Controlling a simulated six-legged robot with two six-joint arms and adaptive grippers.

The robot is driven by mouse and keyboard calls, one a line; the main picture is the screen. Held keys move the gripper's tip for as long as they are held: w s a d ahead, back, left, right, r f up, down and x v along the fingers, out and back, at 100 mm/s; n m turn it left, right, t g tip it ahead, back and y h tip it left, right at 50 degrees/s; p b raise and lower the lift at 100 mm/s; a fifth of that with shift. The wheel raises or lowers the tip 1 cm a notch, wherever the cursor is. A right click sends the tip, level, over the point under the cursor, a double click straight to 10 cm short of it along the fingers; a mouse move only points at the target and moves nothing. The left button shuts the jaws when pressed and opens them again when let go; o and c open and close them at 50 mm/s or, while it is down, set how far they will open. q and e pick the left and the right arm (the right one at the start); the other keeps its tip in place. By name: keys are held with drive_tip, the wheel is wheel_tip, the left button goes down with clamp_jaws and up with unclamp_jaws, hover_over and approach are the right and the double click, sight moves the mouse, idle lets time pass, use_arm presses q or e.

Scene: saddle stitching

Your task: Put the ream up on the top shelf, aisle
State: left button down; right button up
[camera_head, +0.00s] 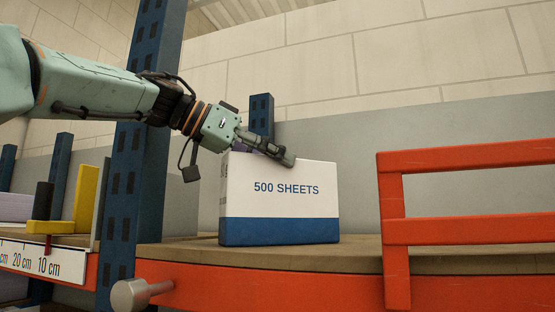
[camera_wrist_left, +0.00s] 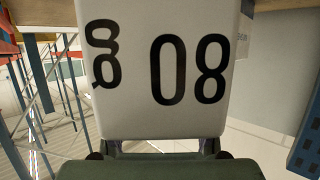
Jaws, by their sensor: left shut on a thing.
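The ream (camera_head: 280,205) is a white and blue pack marked "500 SHEETS". It stands upright on the wooden top shelf (camera_head: 365,253) in the head view, with no clear gap beneath it. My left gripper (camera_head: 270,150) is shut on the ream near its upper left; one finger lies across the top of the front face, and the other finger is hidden. In the left wrist view, the ream's white end face (camera_wrist_left: 140,110) with large black digits fills the middle, close before the gripper. My right gripper is in neither view.
A blue upright post (camera_head: 140,190) stands left of the ream. An orange guard rail (camera_head: 465,156) stands at the right. An orange beam (camera_head: 250,287) runs along the shelf front. A yellow block (camera_head: 86,195) and a centimetre scale (camera_head: 45,262) are at the left. Bare board lies right of the ream.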

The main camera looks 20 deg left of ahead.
use_arm(q)
drive_tip(key=shift+s+r, duration=0.3)
drive_tip(key=c, duration=1.1)
unclamp_jaws()
drive_tip(key=shift+w+f, duration=0.2)
drive_tip(key=shift+f, duration=0.2)
drive_tip(key=o, duration=0.3)
drive_tip(key=shift+w+d, duration=0.2)
drive_tip(key=shift+w, duration=0.05)
drive_tip(key=shift+o, duration=0.7)
drive_tip(key=shift+s+a+r, duration=0.1)
drive_tip(key=shift+s+r, duration=0.05)
drive_tip(key=shift+s, duration=0.25)
drive_tip(key=shift+w+a+r, duration=0.1)
drive_tip(key=shift+r, duration=0.05)
drive_tip(key=b+v, duration=0.1)
drive_tip(key=b, duration=0.1)
drive_tip(key=shift+s+a+b, duration=0.25)
drive_tip(key=shift+a+b, duration=0.05)
drive_tip(key=shift+b, duration=0.05)
drive_tip(key=b+v, duration=0.1)
drive_tip(key=v, duration=0.8)
drive_tip(key=shift+s+a+r, duration=0.2)
drive_tip(key=shift+r, duration=0.05)
drive_tip(key=shift+s, duration=0.15)
